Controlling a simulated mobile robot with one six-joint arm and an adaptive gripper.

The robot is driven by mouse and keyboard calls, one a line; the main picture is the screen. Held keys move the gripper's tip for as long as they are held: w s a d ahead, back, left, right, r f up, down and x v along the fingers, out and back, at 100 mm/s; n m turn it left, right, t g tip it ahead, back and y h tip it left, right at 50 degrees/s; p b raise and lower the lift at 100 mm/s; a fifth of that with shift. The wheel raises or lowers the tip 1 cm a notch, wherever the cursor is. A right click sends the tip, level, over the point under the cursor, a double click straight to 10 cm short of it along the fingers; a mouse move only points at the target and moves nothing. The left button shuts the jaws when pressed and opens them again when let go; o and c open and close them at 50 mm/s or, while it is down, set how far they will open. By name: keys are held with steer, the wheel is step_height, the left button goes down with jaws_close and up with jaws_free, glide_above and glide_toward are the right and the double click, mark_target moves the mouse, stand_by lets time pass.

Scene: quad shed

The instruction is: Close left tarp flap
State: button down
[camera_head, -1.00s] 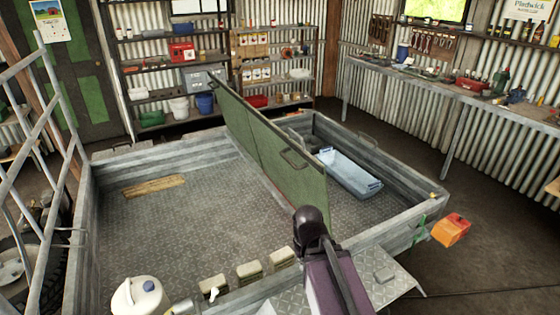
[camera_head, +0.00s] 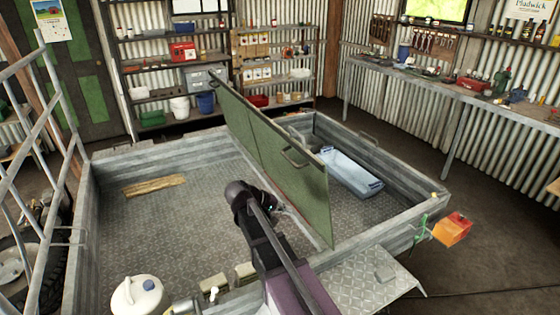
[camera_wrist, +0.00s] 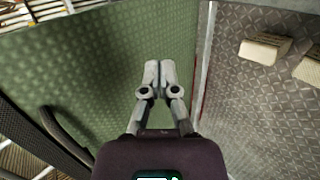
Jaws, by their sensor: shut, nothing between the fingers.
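A stiff green flap (camera_head: 290,180) stands upright along the middle of the metal trailer tray, with a seam partway along it and a loop handle (camera_head: 295,158) near its top edge. I cannot tell whether it is one panel or two. In the wrist view the green face (camera_wrist: 80,70) fills the left and middle, with a dark handle (camera_wrist: 62,138) at lower left. My gripper (camera_wrist: 155,72) is shut and empty in front of this face; contact cannot be told. In the head view my arm reaches over the tray left of the flap, and the fingertips are hard to make out.
The tray's left part is mostly bare floor (camera_head: 170,230), with a wooden plank (camera_head: 154,185) at the back. Pale blocks (camera_head: 243,271) and a white jug (camera_head: 138,296) are at the front. A blue-grey bin (camera_head: 350,171) lies right of the flap. An orange box (camera_head: 453,229) is outside the right corner.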

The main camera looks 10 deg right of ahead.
steer(key=w+a+r+n+t+h, duration=0.1)
steer(key=w+a+r+t+h, duration=0.3)
steer(key=w+a+r, duration=0.5)
steer(key=a+r+h, duration=0.1)
steer(key=a+h, duration=0.1)
steer(key=a, duration=0.2)
steer(key=shift+r+h, duration=0.3)
steer(key=shift+r, duration=0.1)
steer(key=shift+w+d, duration=0.1)
steer(key=x, duration=1.3)
steer(key=shift+w+d, duration=0.15)
steer(key=shift+d, duration=0.15)
